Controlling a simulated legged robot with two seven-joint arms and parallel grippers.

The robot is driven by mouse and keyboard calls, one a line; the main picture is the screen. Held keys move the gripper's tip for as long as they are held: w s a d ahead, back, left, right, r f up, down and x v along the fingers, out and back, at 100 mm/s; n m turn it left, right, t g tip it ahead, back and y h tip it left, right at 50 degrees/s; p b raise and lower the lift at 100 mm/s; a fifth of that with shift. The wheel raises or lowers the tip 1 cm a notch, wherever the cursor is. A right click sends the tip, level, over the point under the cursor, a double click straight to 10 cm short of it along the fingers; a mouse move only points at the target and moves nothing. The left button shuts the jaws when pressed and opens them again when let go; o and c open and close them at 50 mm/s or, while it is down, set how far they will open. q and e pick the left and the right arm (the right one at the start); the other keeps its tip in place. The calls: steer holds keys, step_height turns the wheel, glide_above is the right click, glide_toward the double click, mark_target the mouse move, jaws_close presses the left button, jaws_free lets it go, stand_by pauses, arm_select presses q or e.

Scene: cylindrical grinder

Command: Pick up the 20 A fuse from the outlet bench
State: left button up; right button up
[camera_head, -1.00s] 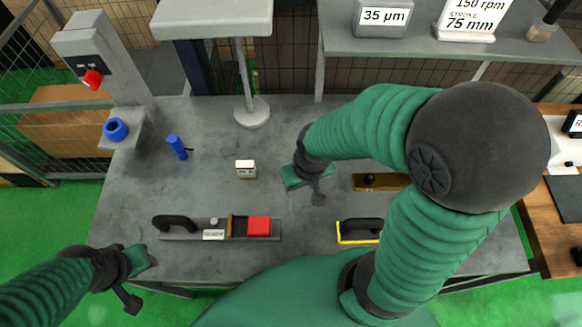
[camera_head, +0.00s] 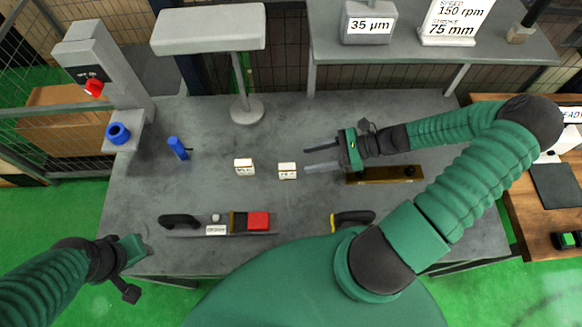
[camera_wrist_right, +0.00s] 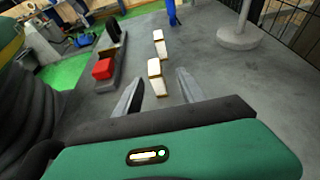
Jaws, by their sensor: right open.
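Two small white-and-tan fuse blocks stand upright on the grey bench (camera_head: 205,120), the left block (camera_head: 244,167) and the right block (camera_head: 287,171). Their labels are too small to read, so I cannot tell which is 20 A. My right gripper (camera_head: 306,160) is open and empty, its fingers pointing left just short of the right block. In the right wrist view the nearer block (camera_wrist_right: 155,80) stands between the fingertip lines, with the farther block (camera_wrist_right: 159,43) behind it. My left gripper (camera_head: 138,268) is at the bench's front left edge, away from both blocks; its jaw state is unclear.
A brown-gold bar (camera_head: 385,174) lies under my right gripper. A blue cylinder (camera_head: 177,147) and a round-based stand (camera_head: 247,109) are farther left and back. A black-handled fixture with a red block (camera_head: 258,221) lies in front. Bare bench surrounds both blocks.

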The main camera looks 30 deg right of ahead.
mark_target(280, 168)
steer(key=x, duration=0.4)
steer(key=a+r+x, duration=0.1)
steer(key=x, duration=0.1)
steer(key=shift+s+a+f, duration=0.1)
steer(key=shift+s+a, duration=0.1)
steer(key=shift+s, duration=0.05)
steer(key=shift+w+a+f, duration=0.15)
steer(key=shift+a, duration=0.15)
steer(key=shift+w+a+f+p, duration=0.25)
steer(key=shift+w+a+f, duration=0.15)
steer(key=shift+f, duration=0.15)
steer(key=shift+w+a+f+p, duration=0.2)
steer(key=shift+w+a+f, duration=0.2)
steer(key=shift+f, duration=0.15)
steer(key=shift+w+f, duration=0.15)
steer(key=shift+a, duration=0.8)
steer(key=c, duration=0.9)
steer(key=shift+d, duration=0.5)
jaws_close()
arm_select(q)
steer(key=shift+s+a+r, duration=0.1)
steer(key=shift+a+r, duration=0.3)
steer(key=shift+a, duration=0.25)
arm_select(e)
steer(key=shift+a, duration=0.1)
